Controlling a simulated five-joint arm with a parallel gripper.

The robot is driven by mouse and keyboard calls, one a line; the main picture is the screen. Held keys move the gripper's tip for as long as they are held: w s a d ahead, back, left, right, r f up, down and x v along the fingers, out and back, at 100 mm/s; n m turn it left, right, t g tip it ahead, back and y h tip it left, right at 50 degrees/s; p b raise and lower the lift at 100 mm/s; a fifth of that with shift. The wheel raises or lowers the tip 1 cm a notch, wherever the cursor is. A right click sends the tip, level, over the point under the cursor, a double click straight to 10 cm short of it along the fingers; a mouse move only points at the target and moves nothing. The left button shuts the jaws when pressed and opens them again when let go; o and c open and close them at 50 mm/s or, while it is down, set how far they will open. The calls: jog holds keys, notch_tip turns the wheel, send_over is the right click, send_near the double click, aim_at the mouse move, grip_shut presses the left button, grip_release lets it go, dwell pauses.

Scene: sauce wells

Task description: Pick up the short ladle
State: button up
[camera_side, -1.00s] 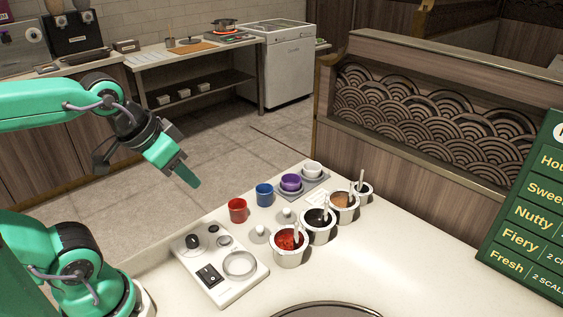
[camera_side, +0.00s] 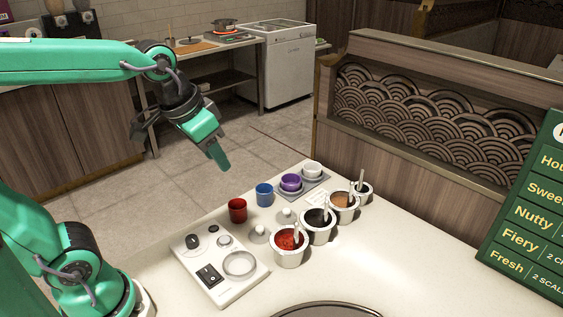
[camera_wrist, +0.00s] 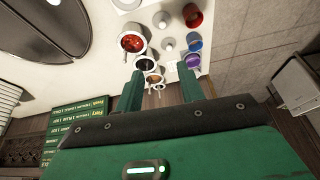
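Ladles stand in the row of sauce wells in the side view. One light handle (camera_side: 297,233) rises from the red sauce well (camera_side: 289,257), another (camera_side: 326,215) from the dark sauce well (camera_side: 318,234). More handles show at the brown sauce well (camera_side: 342,216) and the far small well (camera_side: 363,195). I cannot tell which ladle is the short one. My gripper (camera_side: 221,161) is in the air left of and above the wells, apart from all of them. In the wrist view its two fingers (camera_wrist: 159,75) are spread with nothing between them.
Red (camera_side: 237,210), blue (camera_side: 264,194) and purple (camera_side: 291,182) cups stand left of the wells. A white panel (camera_side: 217,283) with a ring and switches lies nearer. A green menu board (camera_side: 525,220) stands at right. The front counter is mostly clear.

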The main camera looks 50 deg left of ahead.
jog(key=w+d+f+m+g, duration=0.15)
jog(key=w+d, duration=0.35)
jog(key=w, duration=0.6)
jog(key=m+g, duration=0.1)
jog(key=g, duration=0.2)
send_over(326, 201)
notch_tip(326, 201, down, 8)
jog(key=shift+f, duration=3.9)
grip_shut()
